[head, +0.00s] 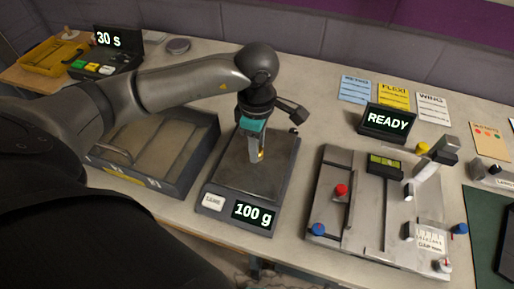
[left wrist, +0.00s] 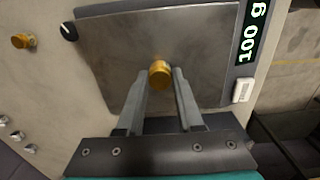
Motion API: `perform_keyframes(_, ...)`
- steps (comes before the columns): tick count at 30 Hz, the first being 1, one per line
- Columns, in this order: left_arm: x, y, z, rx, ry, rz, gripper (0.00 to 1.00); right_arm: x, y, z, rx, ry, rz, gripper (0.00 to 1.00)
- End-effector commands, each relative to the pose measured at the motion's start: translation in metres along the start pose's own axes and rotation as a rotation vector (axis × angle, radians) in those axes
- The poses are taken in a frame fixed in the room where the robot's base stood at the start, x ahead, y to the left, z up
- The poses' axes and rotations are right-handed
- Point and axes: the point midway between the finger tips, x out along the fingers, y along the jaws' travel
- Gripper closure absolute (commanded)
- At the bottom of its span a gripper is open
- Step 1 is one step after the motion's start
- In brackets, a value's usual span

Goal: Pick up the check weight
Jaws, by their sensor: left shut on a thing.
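The check weight is a small brass cylinder (left wrist: 160,74) at the pan of the bench scale (head: 233,181). In the head view only a sliver of the brass weight (head: 261,154) shows beside the fingers. My left gripper (head: 257,157) points down over the pan, its fingers (left wrist: 159,85) shut on the weight from both sides. The scale display (head: 253,214) reads 100 g; I see no clear gap between weight and pan. My right gripper is not in view.
Another brass piece (left wrist: 22,41) and several small silver pieces (left wrist: 15,134) stand on the bench behind the scale. A slot-track fixture (head: 335,215) and a READY display (head: 388,121) are to the right.

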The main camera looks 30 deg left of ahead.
Motion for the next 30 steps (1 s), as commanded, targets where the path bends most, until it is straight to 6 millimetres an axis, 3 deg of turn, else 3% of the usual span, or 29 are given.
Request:
perform_keyframes(1, 0.0, 0.0, 0.0, 0.0, 0.0, 0.0, 0.75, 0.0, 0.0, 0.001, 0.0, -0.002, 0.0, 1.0)
perform_keyframes(8, 0.0, 0.0, 0.0, 0.0, 0.0, 0.0, 1.0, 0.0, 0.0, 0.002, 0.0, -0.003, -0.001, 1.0)
perform_keyframes(23, -0.002, 0.001, 0.0, 0.0, -0.001, 0.001, 1.0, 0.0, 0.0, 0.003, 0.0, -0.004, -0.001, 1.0)
perform_keyframes(30, -0.027, 0.001, 0.0, 0.001, -0.002, 0.005, 1.0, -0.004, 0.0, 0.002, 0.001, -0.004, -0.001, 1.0)
